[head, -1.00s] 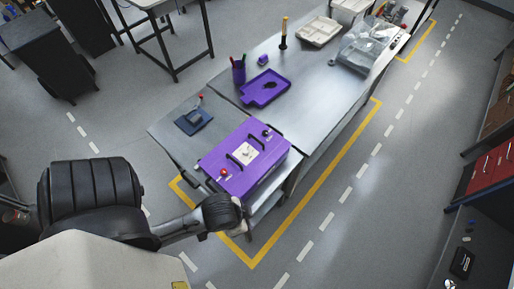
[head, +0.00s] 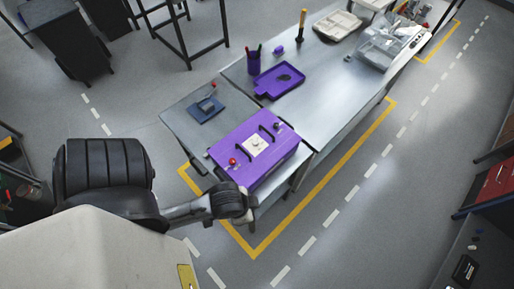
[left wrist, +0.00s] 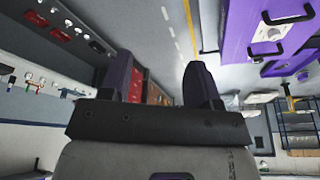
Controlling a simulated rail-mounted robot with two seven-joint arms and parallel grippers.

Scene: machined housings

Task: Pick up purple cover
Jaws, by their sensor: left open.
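My right gripper is not in view.
The grey workbench (head: 338,75) also holds a purple tray (head: 279,82), a purple cup with tools (head: 254,66) and a blue pad (head: 206,110). Clear bags (head: 385,47) lie at its far end. A red cabinet (head: 497,183) stands far right.

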